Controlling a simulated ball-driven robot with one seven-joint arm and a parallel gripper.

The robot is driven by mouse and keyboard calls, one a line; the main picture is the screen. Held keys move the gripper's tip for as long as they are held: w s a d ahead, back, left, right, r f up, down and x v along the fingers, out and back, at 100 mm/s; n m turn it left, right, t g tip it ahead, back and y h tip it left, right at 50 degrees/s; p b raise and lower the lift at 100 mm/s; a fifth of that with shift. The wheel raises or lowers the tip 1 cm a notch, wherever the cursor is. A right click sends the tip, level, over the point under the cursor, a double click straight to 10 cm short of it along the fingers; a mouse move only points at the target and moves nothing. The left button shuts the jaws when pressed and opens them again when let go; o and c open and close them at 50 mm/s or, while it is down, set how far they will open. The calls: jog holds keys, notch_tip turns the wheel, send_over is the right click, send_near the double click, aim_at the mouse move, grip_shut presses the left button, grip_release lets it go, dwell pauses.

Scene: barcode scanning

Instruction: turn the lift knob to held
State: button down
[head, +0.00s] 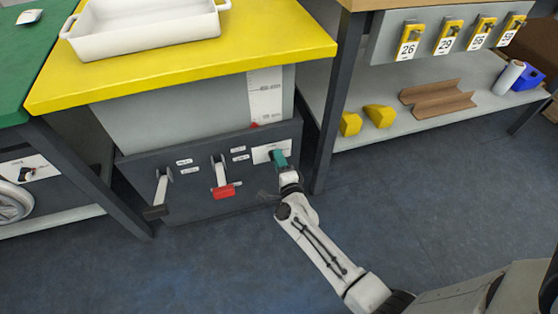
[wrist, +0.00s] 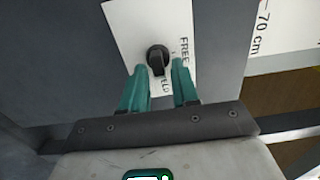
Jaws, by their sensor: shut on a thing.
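The lift knob (wrist: 157,59) is black and round with a raised grip bar, on a white label plate (wrist: 122,22) on the grey front panel. The plate reads FREE on the right side and part of HELD below the knob. The bar lies roughly along the plate's length, its lower end towards HELD; its exact setting is hard to tell. My gripper (wrist: 158,70) has its teal fingers on either side of the knob, shut on it. In the head view my gripper (head: 282,163) covers the knob, and the plate (head: 262,154) shows beside it.
The yellow tabletop (head: 170,72) with a white tray (head: 145,30) overhangs the panel. A dark table leg (head: 330,130) stands close on the right. The floor in front is clear.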

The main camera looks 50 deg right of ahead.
jog(key=shift+s+f, duration=0.1)
jog(key=c, duration=1.2)
grip_release()
jog(key=shift+o, duration=0.2)
jog(key=p+v, duration=0.3)
jog(key=v, duration=0.7)
jog(key=shift+s+a, duration=0.3)
